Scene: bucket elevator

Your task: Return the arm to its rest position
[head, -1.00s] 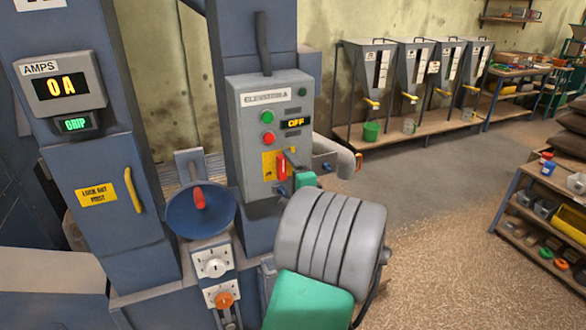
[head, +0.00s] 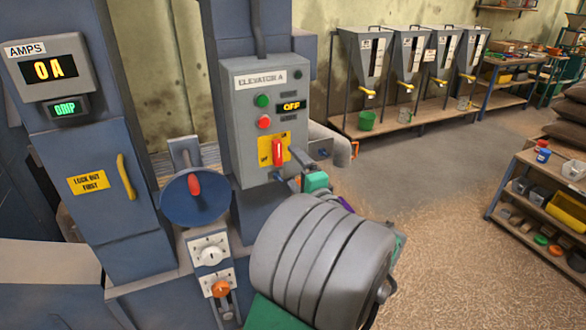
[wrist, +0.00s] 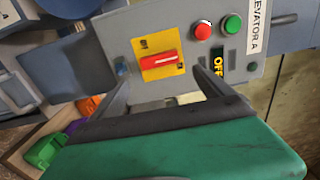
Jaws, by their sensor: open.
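My gripper (head: 290,174) is in front of the lower part of the grey ELEVATOR A control box (head: 237,112). Its jaws are open and empty, and they also show in the wrist view (wrist: 160,72). The red rotary handle (head: 278,152) on the yellow plate (wrist: 176,43) stands upright in the head view, just beyond the fingertips. I see no contact with it. The box display (head: 291,106) reads OFF. My thick grey arm links fill the lower middle of the head view and hide what is behind them.
A blue dish with a red handle (head: 194,184) and a white dial (head: 210,252) are left of my arm. Hoppers (head: 364,62) line the back wall. A shelf (head: 508,185) stands at right. Floor between is open.

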